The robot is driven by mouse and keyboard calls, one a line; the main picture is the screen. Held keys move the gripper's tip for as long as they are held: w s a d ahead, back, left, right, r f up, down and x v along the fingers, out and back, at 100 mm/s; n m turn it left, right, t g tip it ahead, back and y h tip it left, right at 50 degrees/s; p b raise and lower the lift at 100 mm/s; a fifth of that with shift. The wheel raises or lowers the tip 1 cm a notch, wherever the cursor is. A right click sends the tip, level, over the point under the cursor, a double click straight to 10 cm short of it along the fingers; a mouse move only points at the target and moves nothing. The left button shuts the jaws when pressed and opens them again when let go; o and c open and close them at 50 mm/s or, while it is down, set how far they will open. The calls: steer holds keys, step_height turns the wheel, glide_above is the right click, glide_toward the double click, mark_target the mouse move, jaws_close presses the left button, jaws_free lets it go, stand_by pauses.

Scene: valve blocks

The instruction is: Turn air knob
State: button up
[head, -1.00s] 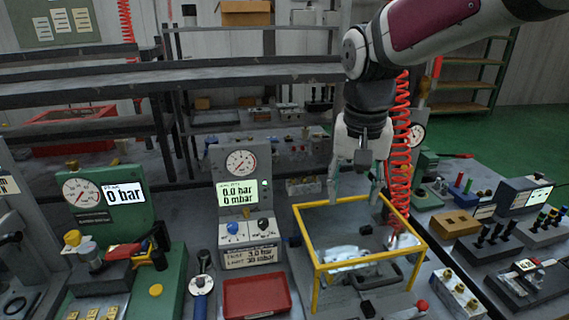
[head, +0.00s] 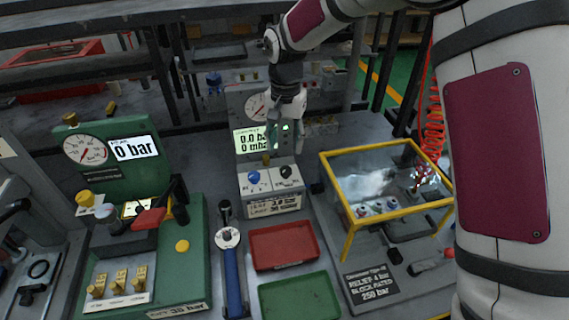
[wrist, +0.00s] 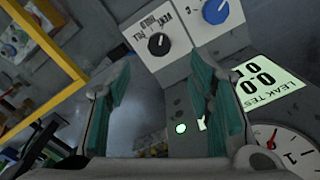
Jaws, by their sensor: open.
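The grey leak-test unit stands in the middle of the head view, with a dial gauge and a lit screen (head: 251,141) reading about 0.0 bar and 0 mbar. Its sloped front carries a blue knob (head: 253,177) and a black knob (head: 286,171); I cannot tell which is the air knob. In the wrist view the black knob (wrist: 158,44) has position labels around it, and the blue knob (wrist: 216,11) is at the top. My gripper (head: 287,138) is open and empty, in front of the screen and above the knobs. In the wrist view its teal fingers (wrist: 161,70) are spread, with the black knob beyond the gap.
A yellow-framed clear box (head: 385,152) stands close on the right. A red tray (head: 284,247) and a green tray (head: 299,297) lie in front of the unit. A green gauge stand (head: 105,160) reading 0 bar is at the left.

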mark_target(286, 169)
step_height(286, 169, down, 9)
steer(key=shift+r+p, duration=0.2)
steer(key=shift+p, duration=0.25)
steer(key=shift+c, duration=0.6)
jaws_close()
